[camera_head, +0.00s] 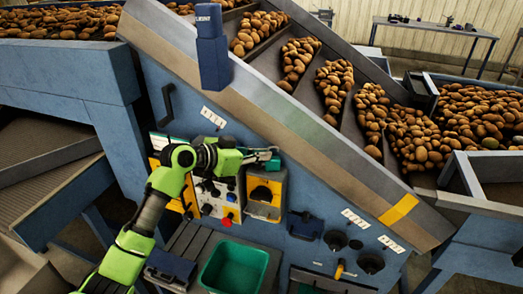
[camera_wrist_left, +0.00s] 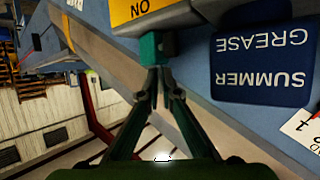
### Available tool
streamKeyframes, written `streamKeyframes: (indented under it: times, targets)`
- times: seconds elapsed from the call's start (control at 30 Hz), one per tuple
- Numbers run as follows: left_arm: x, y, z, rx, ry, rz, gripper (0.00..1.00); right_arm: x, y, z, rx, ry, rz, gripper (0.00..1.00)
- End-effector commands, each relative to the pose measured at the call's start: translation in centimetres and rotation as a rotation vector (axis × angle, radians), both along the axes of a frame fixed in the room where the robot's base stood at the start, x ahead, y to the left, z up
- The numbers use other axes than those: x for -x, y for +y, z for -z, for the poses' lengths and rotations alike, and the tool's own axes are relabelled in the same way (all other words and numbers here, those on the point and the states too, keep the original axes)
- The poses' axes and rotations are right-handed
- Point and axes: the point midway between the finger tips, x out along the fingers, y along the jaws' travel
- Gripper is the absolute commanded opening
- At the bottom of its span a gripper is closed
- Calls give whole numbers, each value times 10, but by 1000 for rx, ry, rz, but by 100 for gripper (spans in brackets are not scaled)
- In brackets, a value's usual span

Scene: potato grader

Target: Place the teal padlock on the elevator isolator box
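My left gripper (camera_head: 264,156) reaches in from the left to the upper part of a grey box with a yellow plate and black knob (camera_head: 265,192), which looks like the isolator box. In the left wrist view the fingers (camera_wrist_left: 160,78) are nearly together on the teal padlock (camera_wrist_left: 155,47). The padlock also shows at the fingertips in the head view (camera_head: 272,164). It is close against the edge of the grey box, whose yellow plate (camera_wrist_left: 140,8) reads "ON". I cannot tell whether the padlock is hooked on the box. My right gripper is not in view.
A control panel with knobs and a red button (camera_head: 227,221) is left of the box. A green bin (camera_head: 235,270) stands below. A blue "SUMMER GREASE" block (camera_wrist_left: 262,65) is beside the padlock in the wrist view. A blue post (camera_head: 213,50) rises above.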

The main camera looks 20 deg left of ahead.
Motion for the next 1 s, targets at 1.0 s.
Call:
streamKeyframes:
  times: [1.0]
  targets:
    - [29, 23, -11, -6, -3, -1, 21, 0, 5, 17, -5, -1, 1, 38]
